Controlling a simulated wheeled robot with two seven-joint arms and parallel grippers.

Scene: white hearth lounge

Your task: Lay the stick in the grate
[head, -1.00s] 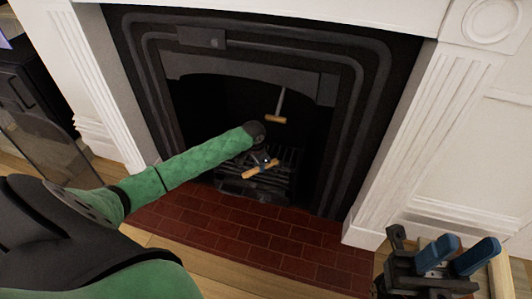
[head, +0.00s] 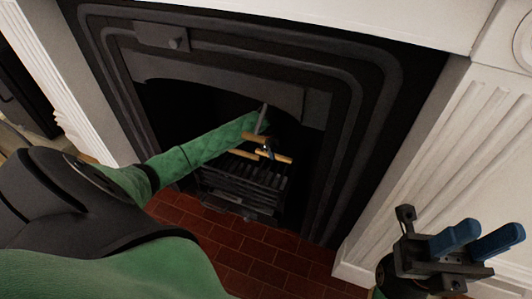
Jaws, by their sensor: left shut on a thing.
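The stick (head: 277,157) is a short light-wood piece inside the dark fireplace. My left gripper (head: 266,150) is shut on it, at the end of my green arm reaching in from the left. The stick is above the black barred grate (head: 240,187); I cannot tell whether it touches the bars. My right gripper (head: 477,238), with blue fingers apart, is open and empty at the lower right, outside the fireplace.
The dark metal surround (head: 345,120) frames the opening, with a white fluted pillar (head: 425,160) at the right. The red brick hearth (head: 225,240) in front is clear.

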